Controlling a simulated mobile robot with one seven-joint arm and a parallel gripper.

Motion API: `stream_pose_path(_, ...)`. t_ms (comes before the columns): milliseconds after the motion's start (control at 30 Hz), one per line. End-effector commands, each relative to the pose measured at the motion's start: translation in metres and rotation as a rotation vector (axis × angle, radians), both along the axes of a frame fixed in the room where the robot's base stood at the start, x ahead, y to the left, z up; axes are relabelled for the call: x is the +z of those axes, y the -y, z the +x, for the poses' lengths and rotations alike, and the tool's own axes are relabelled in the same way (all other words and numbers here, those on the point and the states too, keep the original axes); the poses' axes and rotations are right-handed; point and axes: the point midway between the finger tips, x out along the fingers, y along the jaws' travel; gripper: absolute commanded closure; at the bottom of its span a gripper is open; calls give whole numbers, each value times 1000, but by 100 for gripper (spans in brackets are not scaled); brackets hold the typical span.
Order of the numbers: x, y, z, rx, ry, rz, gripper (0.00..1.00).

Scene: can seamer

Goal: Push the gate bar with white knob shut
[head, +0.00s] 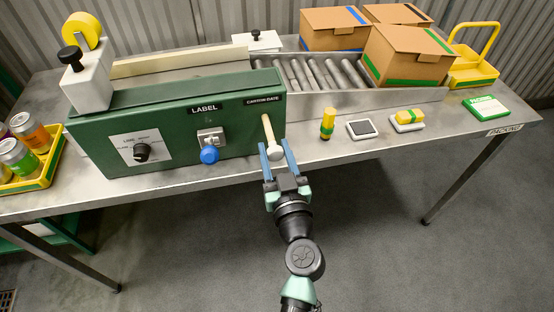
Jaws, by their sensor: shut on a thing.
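The gate bar (267,129) is a pale cream bar on the right part of the green machine front, under the "CARTON GATE" label (262,100). It slants down and slightly right to its white knob (275,153). My gripper (275,158) reaches up from below, with its two blue fingers on either side of the knob. The fingers are shut on the knob. The exact contact is too small to make out. Part of the knob's sides is hidden by the fingers.
A switch with a blue knob (209,155) and a black dial (141,152) lie left on the machine front. A roller conveyor (325,74) with cardboard boxes (405,57) stands behind. Cans fill a yellow tray (45,175).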

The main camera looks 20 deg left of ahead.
Motion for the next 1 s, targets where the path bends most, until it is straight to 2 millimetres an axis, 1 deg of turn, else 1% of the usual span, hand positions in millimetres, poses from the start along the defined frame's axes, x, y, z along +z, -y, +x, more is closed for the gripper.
stream_pose_path(33, -4, -6, 10, 1, 7, 0, 100)
stream_pose_path(100, -3, -14, 20, 1, 8, 1, 100)
stream_pose_path(233, -2, -23, 35, -1, 5, 1, 100)
stream_pose_path(367, 0, -28, 42, -2, 3, 1, 100)
stream_pose_path(633, 0, -28, 42, -2, 2, 0, 100)
stream_pose_path(667, 0, -28, 42, -2, 1, 0, 52)
stream_pose_path(700, 0, -28, 42, -2, 2, 0, 45)
stream_pose_path(767, 0, -28, 42, -2, 2, 0, 34)
stream_pose_path(800, 0, -28, 42, -2, 2, 0, 27)
stream_pose_path(833, 0, -28, 42, -2, 2, 0, 25)
stream_pose_path(1000, 1, -28, 42, -1, 2, 0, 25)
